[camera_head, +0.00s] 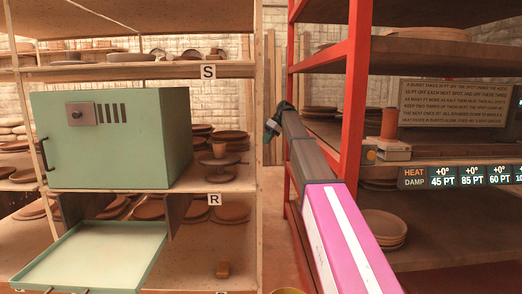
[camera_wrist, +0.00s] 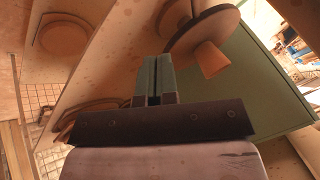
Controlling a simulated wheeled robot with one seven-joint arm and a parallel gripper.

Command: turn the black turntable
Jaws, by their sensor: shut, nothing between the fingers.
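The dark turntable (camera_head: 218,161), a round disc on a short pedestal, stands on the middle shelf just right of the green box. A small terracotta cup (camera_head: 219,150) sits on it. In the wrist view the turntable (camera_wrist: 203,27) appears tilted at the top, with the cup (camera_wrist: 210,59) on its face. My gripper (camera_head: 271,128) is right of the turntable in the head view, in front of the gap between the shelves, and apart from it. In the wrist view its two grey-green fingers (camera_wrist: 156,62) are together and empty, pointing just left of the turntable.
A green box (camera_head: 120,140) fills the middle shelf's left part, with an open green tray (camera_head: 95,258) below it. Stacked plates (camera_head: 230,140) stand behind the turntable. A red upright (camera_head: 355,90) stands right of my arm. A heat and damp display (camera_head: 460,177) is at right.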

